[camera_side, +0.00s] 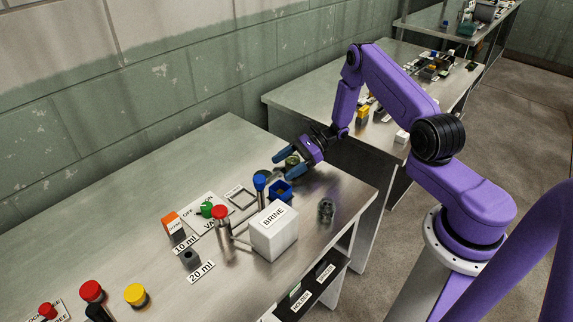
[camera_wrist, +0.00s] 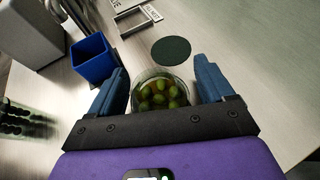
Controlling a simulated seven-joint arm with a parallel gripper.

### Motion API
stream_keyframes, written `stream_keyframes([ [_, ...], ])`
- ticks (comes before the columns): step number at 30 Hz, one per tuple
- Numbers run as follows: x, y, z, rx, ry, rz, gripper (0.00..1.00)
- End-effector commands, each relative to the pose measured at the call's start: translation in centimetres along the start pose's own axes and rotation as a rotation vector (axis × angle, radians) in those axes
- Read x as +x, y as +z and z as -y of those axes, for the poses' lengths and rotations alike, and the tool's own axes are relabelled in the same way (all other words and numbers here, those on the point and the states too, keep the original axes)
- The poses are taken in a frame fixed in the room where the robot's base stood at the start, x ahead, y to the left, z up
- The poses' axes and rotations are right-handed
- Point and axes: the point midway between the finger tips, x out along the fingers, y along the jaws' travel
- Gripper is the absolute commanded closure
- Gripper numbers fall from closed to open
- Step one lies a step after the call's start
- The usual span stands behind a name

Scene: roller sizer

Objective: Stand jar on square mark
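A clear jar of green olives (camera_wrist: 158,92) stands between the two blue fingers of my gripper (camera_wrist: 163,86) in the wrist view. The fingers are spread, with a narrow gap showing on each side of the jar. In the side view my gripper (camera_side: 291,165) is low over the far right part of the bench, with the jar (camera_side: 292,160) partly hidden by it. A grey square outline (camera_side: 250,205), likely the square mark, lies empty beside the valve panel. Its edge also shows at the top of the wrist view (camera_wrist: 133,32).
A dark round disc (camera_wrist: 171,50) lies just beyond the jar. A blue open box (camera_wrist: 92,58) and a blue-topped post (camera_side: 260,181) stand nearby. The white BRINE box (camera_side: 274,234) and another jar (camera_side: 326,210) are nearer the bench's front edge.

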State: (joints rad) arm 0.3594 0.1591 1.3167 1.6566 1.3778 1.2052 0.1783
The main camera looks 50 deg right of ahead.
Motion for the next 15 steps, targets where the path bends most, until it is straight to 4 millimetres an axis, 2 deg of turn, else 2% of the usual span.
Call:
stream_keyframes([
  [11,-0.2,0.3,0.0,-0.001,-0.001,0.000,0.19],
  [15,-2.1,0.3,0.1,0.000,-0.005,0.000,0.19],
])
